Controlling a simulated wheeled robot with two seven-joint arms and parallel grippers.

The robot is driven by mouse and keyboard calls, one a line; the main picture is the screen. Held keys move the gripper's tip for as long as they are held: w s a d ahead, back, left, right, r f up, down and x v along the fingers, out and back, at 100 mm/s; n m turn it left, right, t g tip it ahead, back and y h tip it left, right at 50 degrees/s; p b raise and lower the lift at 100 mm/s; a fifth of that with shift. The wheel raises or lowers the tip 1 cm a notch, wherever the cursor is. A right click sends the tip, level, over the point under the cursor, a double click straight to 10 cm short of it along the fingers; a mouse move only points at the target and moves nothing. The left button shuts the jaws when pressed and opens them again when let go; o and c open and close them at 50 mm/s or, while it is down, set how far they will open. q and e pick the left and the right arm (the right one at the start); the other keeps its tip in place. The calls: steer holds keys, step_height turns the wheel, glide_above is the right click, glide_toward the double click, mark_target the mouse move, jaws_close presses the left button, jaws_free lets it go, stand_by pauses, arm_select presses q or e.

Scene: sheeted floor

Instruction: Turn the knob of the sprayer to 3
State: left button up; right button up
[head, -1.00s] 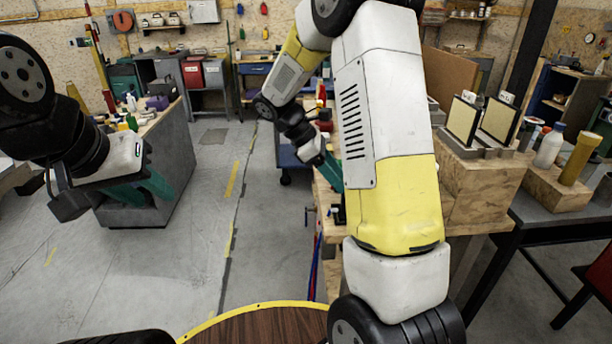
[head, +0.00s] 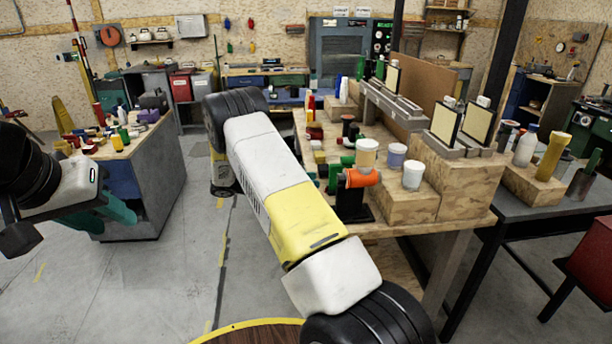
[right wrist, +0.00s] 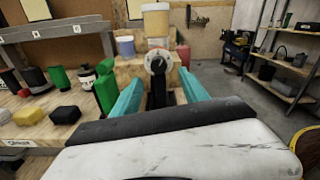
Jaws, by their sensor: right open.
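The orange sprayer (head: 362,179) stands on a black holder at the workbench's near edge, with a tan-filled cup (head: 367,153) on top. In the right wrist view its round dark knob (right wrist: 158,62) with pale markings faces me; the number it points to is too small to read. My right gripper (right wrist: 161,82) is open and empty, its teal fingers on either side of the line to the knob. The knob appears beyond the fingertips, apart from them. In the head view the right gripper is hidden behind my arm. My left gripper (head: 105,218) is open and empty at the far left.
A second cluttered bench (head: 150,190) stands left. Open floor lies between them.

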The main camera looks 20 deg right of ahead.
mark_target(341, 179)
steer(key=x, duration=0.7)
steer(key=shift+d+h, duration=0.2)
steer(key=shift+h, duration=0.1)
steer(key=shift+w+r, duration=0.1)
steer(key=shift+c, duration=0.4)
jaws_close()
